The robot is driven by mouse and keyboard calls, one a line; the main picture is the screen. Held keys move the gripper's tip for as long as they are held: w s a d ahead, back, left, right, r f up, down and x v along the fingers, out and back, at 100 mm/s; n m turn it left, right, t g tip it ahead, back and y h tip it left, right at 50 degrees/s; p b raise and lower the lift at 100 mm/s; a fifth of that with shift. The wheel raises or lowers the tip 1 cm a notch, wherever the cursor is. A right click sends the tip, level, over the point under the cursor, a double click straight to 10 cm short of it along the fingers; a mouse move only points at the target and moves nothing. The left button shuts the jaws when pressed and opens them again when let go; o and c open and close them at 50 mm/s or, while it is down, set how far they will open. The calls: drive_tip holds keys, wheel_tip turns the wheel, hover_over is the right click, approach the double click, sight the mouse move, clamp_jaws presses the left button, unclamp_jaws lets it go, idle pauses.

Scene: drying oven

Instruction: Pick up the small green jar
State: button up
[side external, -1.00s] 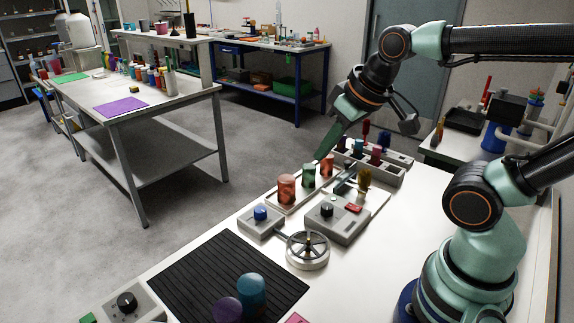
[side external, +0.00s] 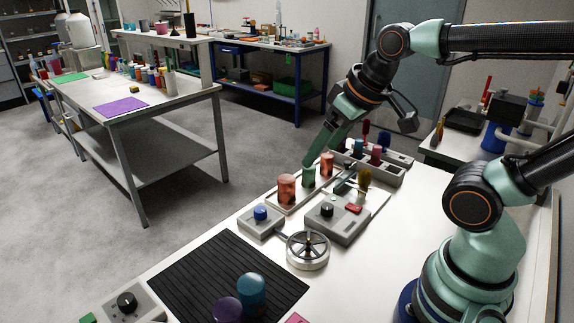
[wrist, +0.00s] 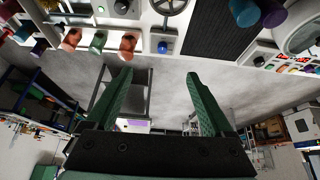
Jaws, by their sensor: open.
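The small green jar (side external: 308,177) stands upright in a row between two reddish-orange jars (side external: 287,188) on a light tray at the bench's far edge. It also shows in the wrist view (wrist: 97,41), at upper left, outside the space between the fingers. My gripper (side external: 318,162) hangs just above and behind the green jar in the side view, and its finger partly overlaps the jar's top there. I cannot tell whether a finger touches the jar.
A grey box with a red switch (side external: 343,219), a blue-button box (side external: 261,222) and a handwheel (side external: 307,250) stand nearby. A grey rack (side external: 378,172) with coloured items is just behind. A black ribbed mat (side external: 215,275) lies in front, with teal and purple jars.

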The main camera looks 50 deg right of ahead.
drive_tip(key=w+d+r+n+g, duration=0.1)
drive_tip(key=w+d+n+g, duration=0.1)
drive_tip(key=w+d+n, duration=0.3)
drive_tip(key=n+g, duration=0.4)
drive_tip(key=n, duration=0.8)
hover_over(309, 169)
drive_tip(key=d, duration=0.1)
wheel_tip(309, 169, down, 11)
drive_tip(key=f, duration=0.6)
drive_tip(key=shift+w+d+f, duration=0.15)
drive_tip(key=shift+w+f, duration=0.05)
drive_tip(key=shift+f, duration=0.2)
drive_tip(key=shift+w+f, duration=0.15)
drive_tip(key=shift+f, duration=1.2)
drive_tip(key=shift+w+f, duration=0.1)
drive_tip(key=shift+f, duration=1.2)
clamp_jaws()
drive_tip(key=shift+r, duration=0.15)
